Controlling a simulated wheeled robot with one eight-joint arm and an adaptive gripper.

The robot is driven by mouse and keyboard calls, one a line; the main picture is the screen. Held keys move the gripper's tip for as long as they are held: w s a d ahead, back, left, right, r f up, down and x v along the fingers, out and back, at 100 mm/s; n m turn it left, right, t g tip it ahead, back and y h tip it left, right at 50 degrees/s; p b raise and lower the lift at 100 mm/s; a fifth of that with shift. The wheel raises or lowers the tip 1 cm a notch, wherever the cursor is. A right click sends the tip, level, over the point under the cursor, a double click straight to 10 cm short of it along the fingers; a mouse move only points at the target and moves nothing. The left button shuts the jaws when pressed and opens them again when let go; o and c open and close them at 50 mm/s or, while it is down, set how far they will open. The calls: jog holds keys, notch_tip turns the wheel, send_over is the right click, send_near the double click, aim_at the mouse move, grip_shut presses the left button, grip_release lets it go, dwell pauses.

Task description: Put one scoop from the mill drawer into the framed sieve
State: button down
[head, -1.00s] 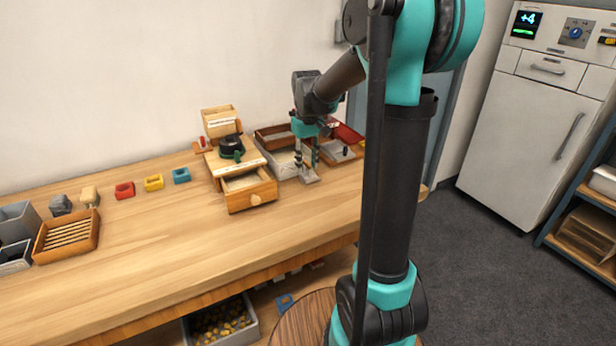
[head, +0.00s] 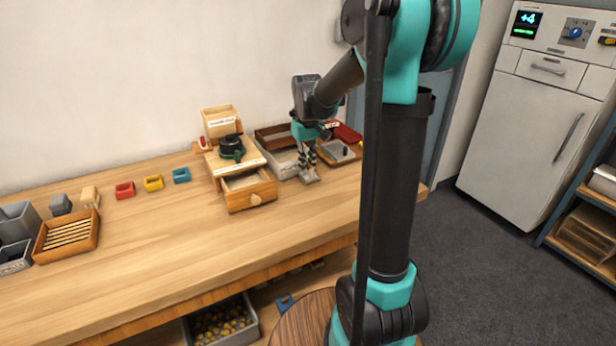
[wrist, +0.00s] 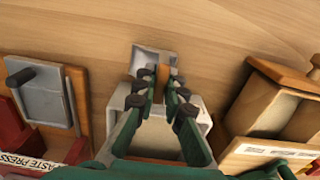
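The wooden mill (head: 232,160) stands on the bench with its drawer (head: 262,197) pulled out. Pale meal shows inside the drawer, which is also at the right of the wrist view (wrist: 257,112). A small grey metal scoop (head: 309,178) lies on the bench right of the drawer. In the wrist view the scoop (wrist: 146,58) has an orange-brown handle between my fingertips. My gripper (wrist: 160,78) points down and appears closed on that handle. A brown-framed tray (head: 268,134), seemingly the framed sieve, sits behind at the pale bin, partly hidden.
A pale bin (head: 283,165) stands behind my gripper. The labelled waste press (wrist: 42,95) is on its other side. Red, yellow (head: 153,183) and blue blocks and a slatted wooden tray (head: 67,238) lie to the left. The front bench top is clear.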

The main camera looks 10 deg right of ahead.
jog(key=shift+r, duration=2.5)
jog(key=shift+a, duration=0.1)
